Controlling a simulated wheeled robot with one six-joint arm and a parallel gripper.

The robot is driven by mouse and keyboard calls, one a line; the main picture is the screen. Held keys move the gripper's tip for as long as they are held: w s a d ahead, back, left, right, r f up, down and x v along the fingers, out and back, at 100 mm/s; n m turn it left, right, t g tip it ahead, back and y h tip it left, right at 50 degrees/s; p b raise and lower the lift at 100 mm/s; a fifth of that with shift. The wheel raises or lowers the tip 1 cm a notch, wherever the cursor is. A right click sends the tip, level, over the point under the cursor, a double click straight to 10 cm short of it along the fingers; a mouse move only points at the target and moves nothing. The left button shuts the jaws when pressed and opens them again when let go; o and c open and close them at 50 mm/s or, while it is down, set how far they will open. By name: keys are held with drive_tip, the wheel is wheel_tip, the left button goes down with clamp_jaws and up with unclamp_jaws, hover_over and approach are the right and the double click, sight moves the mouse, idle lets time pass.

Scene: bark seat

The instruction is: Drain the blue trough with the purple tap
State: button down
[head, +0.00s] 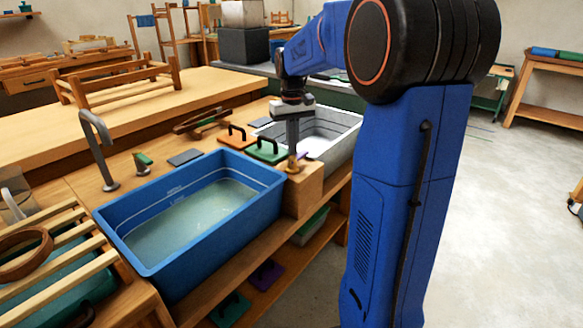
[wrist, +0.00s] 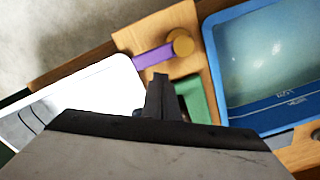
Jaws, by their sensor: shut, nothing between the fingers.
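The blue trough (head: 150,262) stands on the wooden bench and holds cloudy, greenish water; part of it shows in the wrist view (wrist: 218,70). The purple tap is a flat purple lever (wrist: 153,57) with a round brass pivot (wrist: 182,43), on a wooden block between the blue trough and a white trough. In the head view, a little purple (head: 303,155) shows behind my gripper, beside the brass part. My gripper (head: 292,150) points down over the block, shut and empty. In the wrist view its fingertips (wrist: 160,77) appear close to the lever; I cannot tell whether they touch.
The white trough (head: 345,143) stands right of the block, partly behind my arm. A green lid (head: 268,152) and an orange lid (head: 237,137) with dark handles lie behind the blue trough. A grey curved spout (head: 97,135) rises at its back left. A slatted rack (head: 60,250) is at left.

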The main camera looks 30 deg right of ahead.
drive_tip(key=shift+s+d, duration=0.2)
drive_tip(key=shift+s, duration=0.75)
drive_tip(key=shift+s+d, duration=0.25)
drive_tip(key=shift+s, duration=0.7)
drive_tip(key=shift+s+d, duration=0.2)
drive_tip(key=shift+s, duration=0.75)
drive_tip(key=shift+r, duration=2)
drive_tip(key=s+a, duration=0.4)
drive_tip(key=s, duration=0.1)
drive_tip(key=shift+s+a, duration=0.15)
drive_tip(key=shift+s, duration=0.2)
drive_tip(key=shift+f, duration=2.05)
